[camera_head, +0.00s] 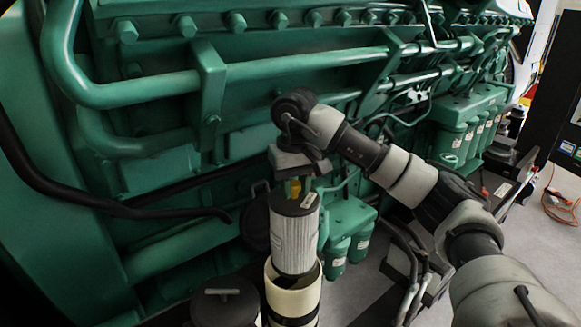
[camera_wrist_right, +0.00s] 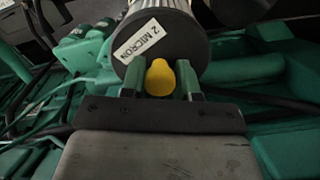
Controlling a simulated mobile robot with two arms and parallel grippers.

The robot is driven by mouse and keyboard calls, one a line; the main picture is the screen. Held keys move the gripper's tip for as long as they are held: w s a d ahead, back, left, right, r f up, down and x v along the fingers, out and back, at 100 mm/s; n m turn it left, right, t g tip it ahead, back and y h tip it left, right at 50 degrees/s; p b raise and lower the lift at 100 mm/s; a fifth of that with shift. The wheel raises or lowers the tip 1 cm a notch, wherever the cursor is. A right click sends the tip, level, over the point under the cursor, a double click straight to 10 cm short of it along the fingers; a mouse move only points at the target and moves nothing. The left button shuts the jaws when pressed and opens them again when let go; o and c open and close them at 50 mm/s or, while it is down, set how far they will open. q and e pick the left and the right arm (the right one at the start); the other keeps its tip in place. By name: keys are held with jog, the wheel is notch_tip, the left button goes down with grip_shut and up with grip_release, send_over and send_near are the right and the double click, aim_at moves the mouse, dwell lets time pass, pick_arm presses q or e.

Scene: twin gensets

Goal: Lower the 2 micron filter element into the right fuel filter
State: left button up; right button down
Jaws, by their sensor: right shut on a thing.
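The 2 micron filter element (camera_head: 296,238) is a pale pleated cylinder with a black top cap and a yellow tab (camera_head: 295,187). My right gripper (camera_head: 294,182) is shut on this tab from above, and the element hangs roughly upright. The wrist view shows the gripper's fingers (camera_wrist_right: 160,80) on both sides of the yellow tab, beside the "2 MICRON" label (camera_wrist_right: 137,41). The cream, open-topped right fuel filter housing (camera_head: 278,297) stands directly below. The element's lower end overlaps its mouth; how deep it sits is hard to tell. My left gripper is out of view.
A dark lidded canister (camera_head: 225,303) stands left of the housing. A dark round lid (camera_head: 256,215) is behind the element. Green engine filters (camera_head: 340,250) stand close behind right. Hoses (camera_head: 412,265) run to the right. Green engine pipes (camera_head: 250,70) cross above. Grey floor shows at right.

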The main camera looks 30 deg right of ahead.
aim_at(293, 196)
jog(key=shift+w+d+f+n, duration=0.1)
jog(key=shift+w+f+n, duration=0.1)
jog(key=shift+n, duration=0.1)
jog(key=shift+w+f, duration=0.2)
jog(key=shift+f, duration=1.15)
jog(key=shift+s+f+b, duration=0.1)
jog(key=shift+f+b, duration=0.2)
jog(key=shift+f, duration=0.95)
jog(key=shift+f+b, duration=2.15)
jog(key=shift+f, duration=1.8)
pick_arm(q)
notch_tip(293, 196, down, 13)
jog(key=b, duration=0.8)
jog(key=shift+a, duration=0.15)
pick_arm(e)
jog(key=shift+f, duration=4.85)
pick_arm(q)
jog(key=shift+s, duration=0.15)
pick_arm(e)
jog(key=c, duration=0.8)
grip_release()
